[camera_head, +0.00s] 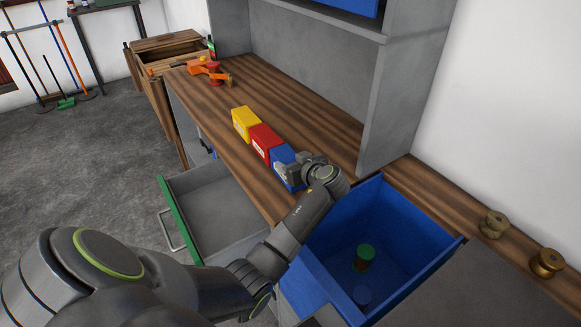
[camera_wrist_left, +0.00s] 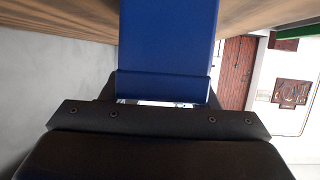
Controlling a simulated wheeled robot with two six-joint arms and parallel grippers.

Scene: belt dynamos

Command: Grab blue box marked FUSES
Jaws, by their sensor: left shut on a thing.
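A blue box (camera_head: 284,157) stands on the wooden worktop, at the near end of a row with a red box and a yellow box. My left gripper (camera_head: 291,170) is at this blue box and shut on it. In the left wrist view the blue box (camera_wrist_left: 167,40) fills the space straight ahead of the gripper (camera_wrist_left: 160,100). The gripper covers part of the box, and I cannot read a FUSES label on it. My right gripper is not in view.
The red box (camera_head: 264,140) and yellow box (camera_head: 245,122) stand beside the blue one. An open grey drawer (camera_head: 215,205) and an open blue bin (camera_head: 410,225) lie below. A grey upright panel (camera_head: 400,100) stands right. Orange tools (camera_head: 208,70) lie farther back.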

